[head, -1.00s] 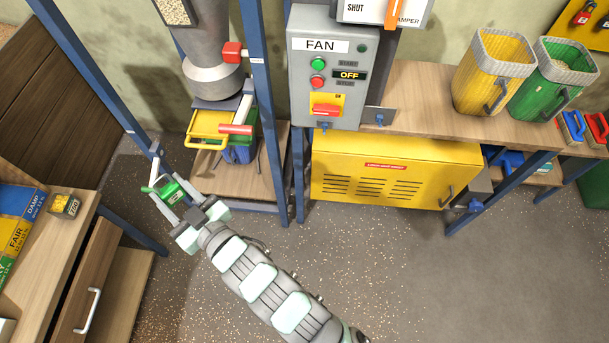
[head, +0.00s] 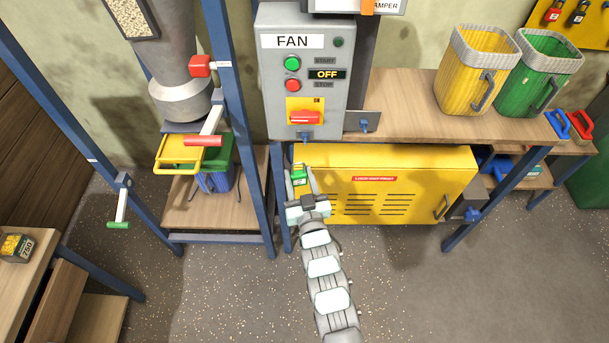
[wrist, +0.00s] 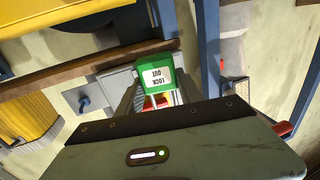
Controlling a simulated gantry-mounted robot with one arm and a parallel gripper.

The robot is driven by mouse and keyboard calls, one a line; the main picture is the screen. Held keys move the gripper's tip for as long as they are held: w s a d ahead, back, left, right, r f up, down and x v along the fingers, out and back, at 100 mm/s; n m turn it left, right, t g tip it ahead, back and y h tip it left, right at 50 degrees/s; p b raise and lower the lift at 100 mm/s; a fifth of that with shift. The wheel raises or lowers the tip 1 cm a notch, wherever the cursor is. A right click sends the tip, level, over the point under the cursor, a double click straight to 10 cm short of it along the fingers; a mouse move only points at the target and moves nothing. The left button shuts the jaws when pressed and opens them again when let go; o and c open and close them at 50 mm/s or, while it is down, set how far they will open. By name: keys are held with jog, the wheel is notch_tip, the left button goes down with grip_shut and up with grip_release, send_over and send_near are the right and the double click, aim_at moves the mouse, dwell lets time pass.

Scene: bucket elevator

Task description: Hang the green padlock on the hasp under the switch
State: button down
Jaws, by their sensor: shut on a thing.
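The green padlock (head: 298,176) is in my gripper (head: 301,180), in front of the yellow cabinet's top left part and below the fan box. In the wrist view the padlock (wrist: 157,76) shows its white label reading upside down, between my fingers (wrist: 155,88). Its shackle is partly visible below the label. The red switch (head: 305,118) sits on a yellow plate on the grey fan box (head: 275,70). A small blue hasp (head: 305,136) is under the switch. The padlock is apart from it, lower down. The wrist view shows the red switch partly, behind the padlock.
A blue frame post (head: 283,205) stands close to the left of my gripper. The yellow cabinet (head: 400,190) is behind it. A wooden shelf (head: 405,110) with yellow and green buckets is at the right. A crank with a green handle (head: 118,225) is at the left. The floor in front is clear.

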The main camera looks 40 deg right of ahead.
jog(key=shift+s+d, duration=0.25)
jog(key=shift+d, duration=0.65)
jog(key=shift+w+d+f+b, duration=0.15)
jog(key=shift+w+d+b, duration=0.25)
jog(key=shift+w+d, duration=0.25)
jog(key=shift+d+b+x, duration=0.3)
jog(key=shift+b+x, duration=0.4)
jog(key=shift+x, duration=1.1)
jog(key=shift+d, duration=0.2)
jog(key=shift+d+b+x, duration=0.3)
jog(key=shift+b+x, duration=0.3)
jog(key=shift+x, duration=1)
jog(key=shift+s, duration=0.2)
jog(key=shift+f, duration=0.7)
jog(key=c, duration=0.7)
grip_release()
